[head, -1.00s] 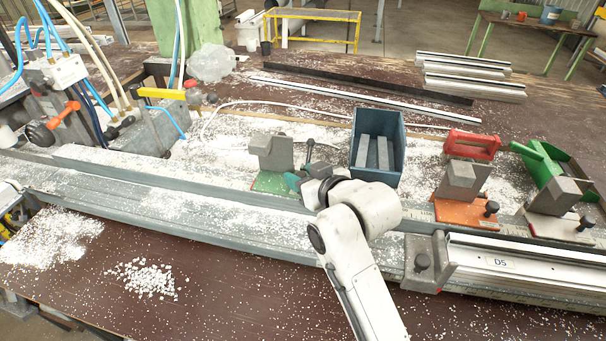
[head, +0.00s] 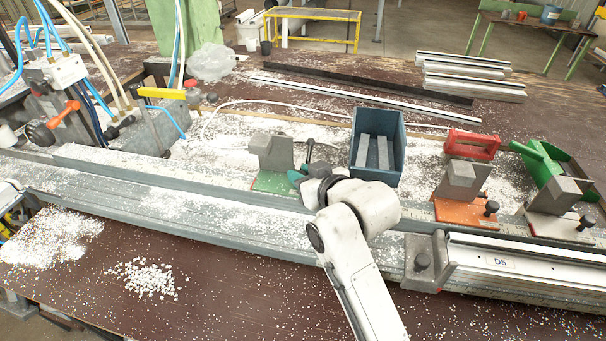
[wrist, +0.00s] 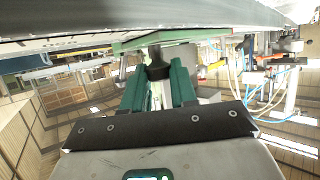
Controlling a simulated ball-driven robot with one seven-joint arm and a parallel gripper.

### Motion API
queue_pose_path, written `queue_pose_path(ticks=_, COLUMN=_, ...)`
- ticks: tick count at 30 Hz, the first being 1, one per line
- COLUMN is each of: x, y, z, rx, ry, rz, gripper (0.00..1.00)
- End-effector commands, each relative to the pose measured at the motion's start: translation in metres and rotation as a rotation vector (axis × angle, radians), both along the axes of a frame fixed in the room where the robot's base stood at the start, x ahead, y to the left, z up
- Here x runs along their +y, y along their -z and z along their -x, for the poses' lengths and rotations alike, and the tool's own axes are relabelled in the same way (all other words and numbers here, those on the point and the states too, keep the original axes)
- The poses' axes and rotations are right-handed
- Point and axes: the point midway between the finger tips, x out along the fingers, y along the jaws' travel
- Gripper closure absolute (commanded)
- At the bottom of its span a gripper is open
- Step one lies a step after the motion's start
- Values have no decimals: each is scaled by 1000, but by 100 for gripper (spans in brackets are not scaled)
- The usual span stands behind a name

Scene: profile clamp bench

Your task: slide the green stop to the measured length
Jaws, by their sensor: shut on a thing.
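The green stop (head: 274,183) is a grey block on a green base plate, sitting on the long grey rail left of the blue bin. A dark lever stands at its right side. My gripper (head: 297,179) reaches the stop's front right side, with my wrist hiding part of the rail there. In the wrist view, the two green fingers of my gripper (wrist: 157,83) are shut on the stop's dark knob (wrist: 157,68). The stop's green plate (wrist: 165,37) shows just beyond them. The grip's far side is hidden.
An orange-based stop (head: 465,213) and a white-based stop (head: 548,223) stand to the right. The blue bin (head: 360,140) holds grey bars behind the rail. White chips litter the rail (head: 180,205), otherwise open leftward.

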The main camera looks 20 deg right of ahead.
Motion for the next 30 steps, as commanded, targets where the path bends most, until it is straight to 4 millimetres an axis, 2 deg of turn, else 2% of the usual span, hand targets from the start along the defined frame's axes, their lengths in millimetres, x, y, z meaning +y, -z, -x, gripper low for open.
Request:
queue_pose_path(ticks=7, x=3, y=0, z=-2, rx=1, ry=-1, rz=0, gripper=100)
queue_pose_path(ticks=11, x=14, y=-1, z=-10, rx=-1, ry=-4, rz=1, gripper=100)
queue_pose_path(ticks=14, x=31, y=0, z=-21, rx=-1, ry=-6, rz=2, gripper=100)
queue_pose_path(ticks=24, x=106, y=1, z=-76, rx=-3, ry=-6, rz=1, gripper=100)
queue_pose_path(ticks=30, x=140, y=1, z=-101, rx=-4, ry=-4, rz=0, gripper=100)
